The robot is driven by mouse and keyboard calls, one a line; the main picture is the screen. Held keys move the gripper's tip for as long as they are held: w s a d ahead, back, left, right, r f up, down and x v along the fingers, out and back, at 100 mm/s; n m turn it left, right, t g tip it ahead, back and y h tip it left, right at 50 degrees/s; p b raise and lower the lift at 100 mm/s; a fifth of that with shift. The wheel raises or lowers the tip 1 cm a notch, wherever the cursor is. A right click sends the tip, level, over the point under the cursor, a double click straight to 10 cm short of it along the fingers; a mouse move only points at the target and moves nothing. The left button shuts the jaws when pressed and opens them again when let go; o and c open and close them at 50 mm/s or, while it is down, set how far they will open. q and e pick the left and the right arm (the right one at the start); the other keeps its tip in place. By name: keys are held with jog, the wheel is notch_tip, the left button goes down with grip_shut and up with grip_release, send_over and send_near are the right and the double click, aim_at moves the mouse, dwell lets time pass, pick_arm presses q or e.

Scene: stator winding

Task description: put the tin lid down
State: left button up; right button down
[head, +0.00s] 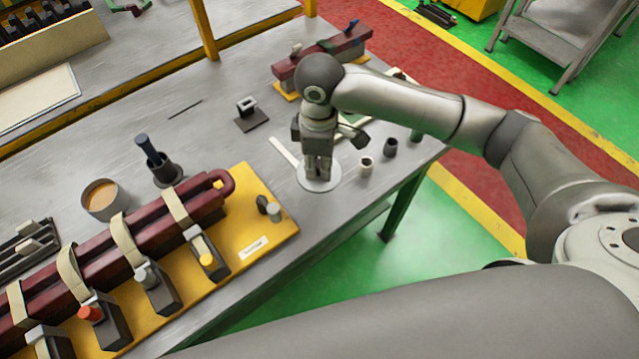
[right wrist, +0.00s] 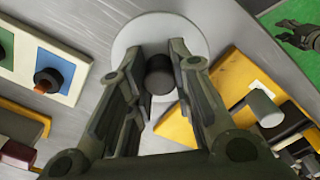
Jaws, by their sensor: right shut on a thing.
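The tin lid (head: 306,183) is a pale round disc at the table's front edge in the head view. It also shows in the right wrist view (right wrist: 135,38), with a dark round knob (right wrist: 160,75) at its middle. My right gripper (head: 319,172) points straight down over the lid, its fingers shut on the knob. I cannot tell whether the lid touches the table or hangs just above it. The open tin (head: 101,199), with tan contents, stands apart at the left. What looks like my left gripper (right wrist: 298,36) shows small at the right wrist view's upper right; its fingers are unclear.
A yellow board (head: 258,215) with dark red coils lies left of the lid. A small dark stand (head: 248,112) is behind. Bare grey table (head: 215,145) lies between.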

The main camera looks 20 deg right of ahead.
aim_at(319, 164)
notch_tip(319, 164, down, 4)
jog(key=shift+f, duration=0.1)
pick_arm(q)
jog(key=shift+w+d+r+p, duration=0.35)
jog(key=shift+r+p, duration=0.1)
jog(key=shift+r, duration=0.15)
pick_arm(e)
jog(key=shift+f, duration=1.6)
jog(key=shift+f, duration=0.1)
jog(key=c, duration=1.3)
grip_release()
pick_arm(q)
jog(key=shift+s, duration=0.1)
jog(key=shift+a+f+b, duration=0.15)
jog(key=shift+f+b, duration=0.8)
pick_arm(e)
notch_tip(319, 164, up, 12)
jog(key=shift+r, duration=0.15)
pick_arm(q)
jog(key=shift+s, duration=0.1)
pick_arm(e)
jog(key=shift+s, duration=0.1)
